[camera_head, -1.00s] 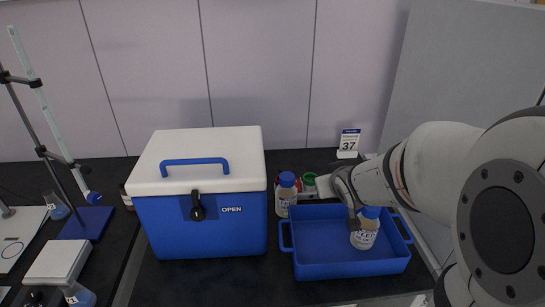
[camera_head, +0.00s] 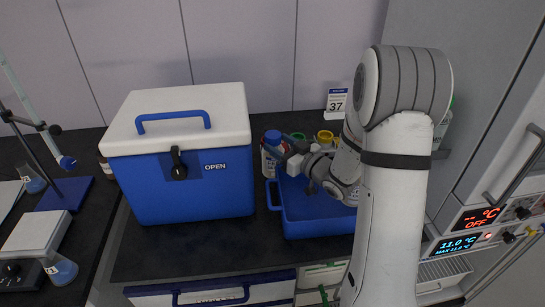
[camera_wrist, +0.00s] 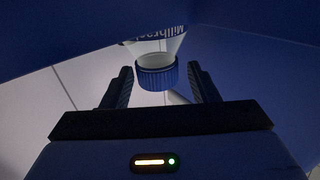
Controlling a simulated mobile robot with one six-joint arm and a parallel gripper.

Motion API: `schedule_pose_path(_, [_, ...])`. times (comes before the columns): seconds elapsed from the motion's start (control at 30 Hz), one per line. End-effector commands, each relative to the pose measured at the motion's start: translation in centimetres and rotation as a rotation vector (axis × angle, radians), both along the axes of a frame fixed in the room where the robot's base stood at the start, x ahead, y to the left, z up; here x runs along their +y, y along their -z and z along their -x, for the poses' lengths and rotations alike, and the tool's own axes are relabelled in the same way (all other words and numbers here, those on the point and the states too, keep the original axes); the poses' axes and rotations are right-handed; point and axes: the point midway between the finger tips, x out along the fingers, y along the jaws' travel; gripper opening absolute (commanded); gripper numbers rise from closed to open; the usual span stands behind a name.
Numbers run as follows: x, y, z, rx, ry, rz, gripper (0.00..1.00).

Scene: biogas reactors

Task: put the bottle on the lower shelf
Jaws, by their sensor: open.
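A white bottle with a blue cap (camera_head: 272,138) stands behind the left end of the blue tray, beside the cooler. My gripper (camera_head: 286,150) is open close to its right side in the head view. In the wrist view a blue-capped bottle (camera_wrist: 157,75) with a printed label appears upside down, its cap between the open fingers of my gripper (camera_wrist: 162,85). The fingers show gaps on both sides of the cap. I cannot tell for certain that both views show the same bottle. No lower shelf can be clearly made out.
A blue-and-white cooler (camera_head: 180,155) marked OPEN stands left. The blue tray (camera_head: 300,222) lies under my arm, its right part hidden. Yellow- (camera_head: 325,137) and green-capped containers are behind it. A cabinet with temperature displays (camera_head: 458,244) and handles is at right.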

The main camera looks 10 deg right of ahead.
Motion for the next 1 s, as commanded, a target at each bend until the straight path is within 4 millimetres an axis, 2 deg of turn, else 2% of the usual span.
schedule_pose_path(0.33, [2.5,0.1,-4.1,0.000,0.000,0.001,0.54])
schedule_pose_path(0.67, [2.8,0.2,-4.6,0.000,0.002,0.001,0.53])
schedule_pose_path(1.0, [2.8,0.2,-4.5,0.000,0.002,0.001,0.25])
